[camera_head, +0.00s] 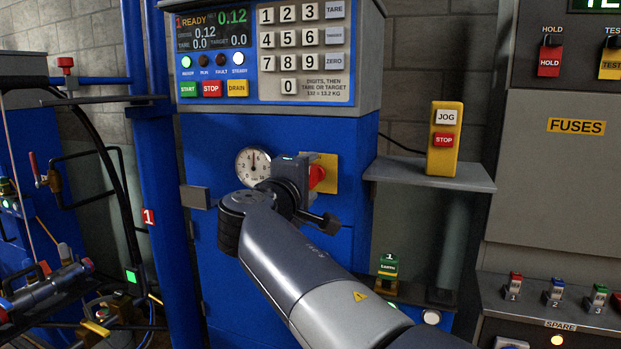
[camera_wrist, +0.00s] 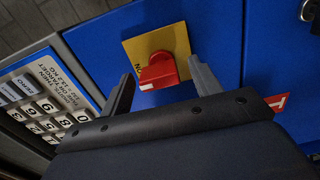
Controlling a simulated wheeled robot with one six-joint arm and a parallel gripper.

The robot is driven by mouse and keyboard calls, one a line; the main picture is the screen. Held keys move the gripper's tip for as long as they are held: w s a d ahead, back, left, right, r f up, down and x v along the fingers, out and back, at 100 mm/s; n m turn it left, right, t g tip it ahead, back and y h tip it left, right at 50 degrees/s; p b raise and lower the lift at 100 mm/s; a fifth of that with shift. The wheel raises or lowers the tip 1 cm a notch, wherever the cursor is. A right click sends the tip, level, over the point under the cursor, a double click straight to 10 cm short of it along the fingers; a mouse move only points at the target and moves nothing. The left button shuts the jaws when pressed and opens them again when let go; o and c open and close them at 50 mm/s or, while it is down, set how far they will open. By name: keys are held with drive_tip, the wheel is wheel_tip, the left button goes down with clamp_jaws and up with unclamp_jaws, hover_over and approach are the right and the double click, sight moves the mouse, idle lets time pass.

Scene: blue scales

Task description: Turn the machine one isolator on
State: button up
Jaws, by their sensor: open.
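The machine one isolator is a red rotary handle on a yellow plate (camera_head: 329,161), on the blue front of the machine cabinet below the keypad. In the head view the red handle (camera_head: 316,176) is partly hidden behind my gripper. In the wrist view the red handle (camera_wrist: 163,71) sits between my two fingers, with the yellow plate (camera_wrist: 171,38) behind it and the letters "NO" or "ON" partly readable beside it. My gripper (camera_wrist: 160,80) is open, a finger on each side of the handle and apart from it. The handle's exact position is hard to tell.
A round gauge (camera_head: 253,164) is left of my gripper. The keypad panel (camera_head: 304,50) is above. A yellow jog/stop box (camera_head: 445,138) stands on a grey shelf (camera_head: 430,174) to the right. A lower box marked "1" (camera_head: 388,268) is near my arm.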

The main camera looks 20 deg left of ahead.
drive_tip(key=s, duration=0.9)
drive_tip(key=shift+s+a, duration=0.25)
drive_tip(key=shift+a, duration=0.1)
drive_tip(key=w, duration=1)
drive_tip(key=shift+w+d, duration=0.3)
drive_tip(key=shift+d, duration=0.1)
drive_tip(key=shift+w+r+p, duration=0.1)
drive_tip(key=shift+w+p, duration=0.05)
drive_tip(key=shift+p, duration=0.15)
drive_tip(key=shift+n, duration=0.3)
drive_tip(key=shift+f, duration=0.2)
